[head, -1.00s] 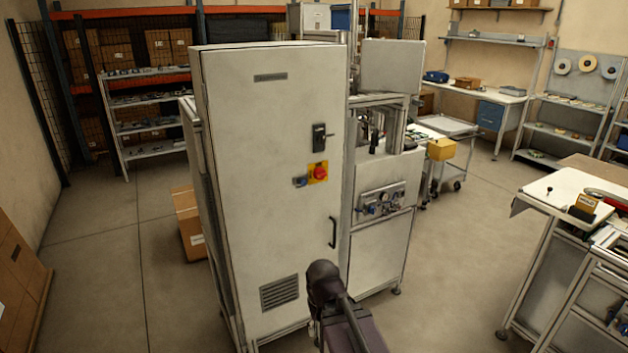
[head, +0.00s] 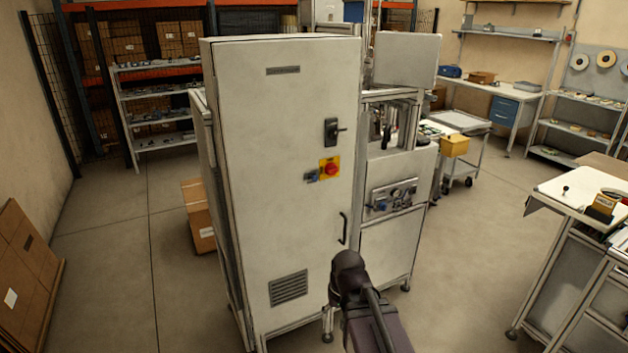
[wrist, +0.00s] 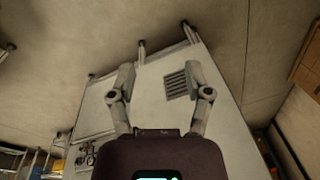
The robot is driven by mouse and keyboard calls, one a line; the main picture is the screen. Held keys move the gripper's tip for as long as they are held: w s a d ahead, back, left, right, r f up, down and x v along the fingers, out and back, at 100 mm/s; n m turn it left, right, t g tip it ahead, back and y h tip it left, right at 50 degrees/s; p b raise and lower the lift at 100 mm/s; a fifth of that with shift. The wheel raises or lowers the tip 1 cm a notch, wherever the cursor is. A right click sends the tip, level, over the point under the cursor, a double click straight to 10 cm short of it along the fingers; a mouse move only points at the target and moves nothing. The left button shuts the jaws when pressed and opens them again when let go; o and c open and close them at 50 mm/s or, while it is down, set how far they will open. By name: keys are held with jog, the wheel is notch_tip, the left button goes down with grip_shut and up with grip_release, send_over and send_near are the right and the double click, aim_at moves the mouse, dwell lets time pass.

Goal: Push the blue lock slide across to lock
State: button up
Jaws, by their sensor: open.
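A small blue-grey part (head: 311,175) sits on the cabinet door, just left of the yellow plate with the red rotary switch (head: 331,169). A small blue part (head: 380,207) also shows on the pneumatic panel (head: 391,198) of the machine to the right. Both are too small to tell which is the lock slide, or its position. In the wrist view my gripper (wrist: 159,68) is open and empty, its two fingers apart, with the cabinet seen upside down beyond them. In the head view my arm is low in front of the cabinet, and the fingers are hidden.
The tall grey cabinet (head: 260,120) has a black handle (head: 343,228) and a vent grille (head: 288,288). A cardboard box (head: 198,215) stands at its left. A white-topped bench (head: 575,188) is at right. Floor (head: 465,270) is open between the machine and the bench.

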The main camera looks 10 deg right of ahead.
jog(key=w+a+r+m+t+y, duration=0.3)
jog(key=w+a+t+y, duration=0.1)
jog(key=w, duration=0.6)
jog(key=m+t+b, duration=0.1)
jog(key=m+t, duration=1.1)
jog(key=m, duration=0.6)
send_near(315, 179)
jog(key=v, duration=0.3)
jog(key=shift+d+f, duration=0.25)
jog(key=shift+f, duration=0.05)
jog(key=x, duration=1.3)
jog(key=shift+w+a+r, duration=0.25)
jog(key=shift+w, duration=0.05)
